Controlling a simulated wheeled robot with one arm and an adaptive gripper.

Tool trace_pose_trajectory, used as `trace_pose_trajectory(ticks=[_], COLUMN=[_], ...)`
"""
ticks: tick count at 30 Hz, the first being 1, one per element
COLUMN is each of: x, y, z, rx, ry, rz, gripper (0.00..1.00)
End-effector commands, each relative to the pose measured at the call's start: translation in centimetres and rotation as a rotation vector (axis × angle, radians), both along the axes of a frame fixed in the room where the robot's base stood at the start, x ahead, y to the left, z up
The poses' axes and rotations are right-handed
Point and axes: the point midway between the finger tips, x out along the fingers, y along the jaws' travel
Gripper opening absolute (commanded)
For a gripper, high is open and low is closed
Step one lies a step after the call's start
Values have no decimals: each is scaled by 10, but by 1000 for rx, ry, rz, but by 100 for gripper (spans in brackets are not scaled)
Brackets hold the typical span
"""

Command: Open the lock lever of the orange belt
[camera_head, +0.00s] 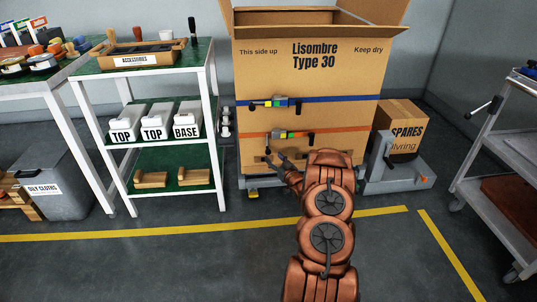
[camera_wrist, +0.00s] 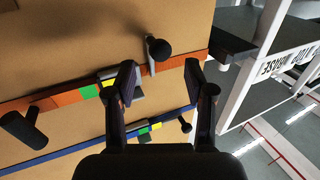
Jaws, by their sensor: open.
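The orange belt (camera_head: 340,131) runs around the large cardboard box, below the blue belt. Its buckle (camera_head: 290,135) has green and yellow parts and shows in the wrist view (camera_wrist: 90,92). A lever with a round black knob (camera_wrist: 158,48) sticks out at one end of the buckle; the knob is at the left in the head view (camera_head: 268,149). A thicker black handle (camera_wrist: 22,130) is at the other end. My gripper (camera_head: 277,157) is open before the box, just below the belt. In the wrist view its fingers (camera_wrist: 160,78) stand on either side of the knobbed lever's base; contact cannot be told.
The blue belt (camera_head: 345,99) has a similar buckle (camera_head: 280,101) above. The cardboard box (camera_head: 310,75) is open at the top. A shelf rack (camera_head: 208,95) stands close at left. A spares box (camera_head: 402,115) is at right. The floor in front is clear.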

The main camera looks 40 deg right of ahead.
Motion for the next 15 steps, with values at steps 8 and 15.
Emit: trace_pose_trajectory(ticks=[8,15], x=[37,55], y=[-9,-14], z=[-2,0], rx=[0,-1], ry=[-1,-1], rz=[0,0], gripper=[54,54])
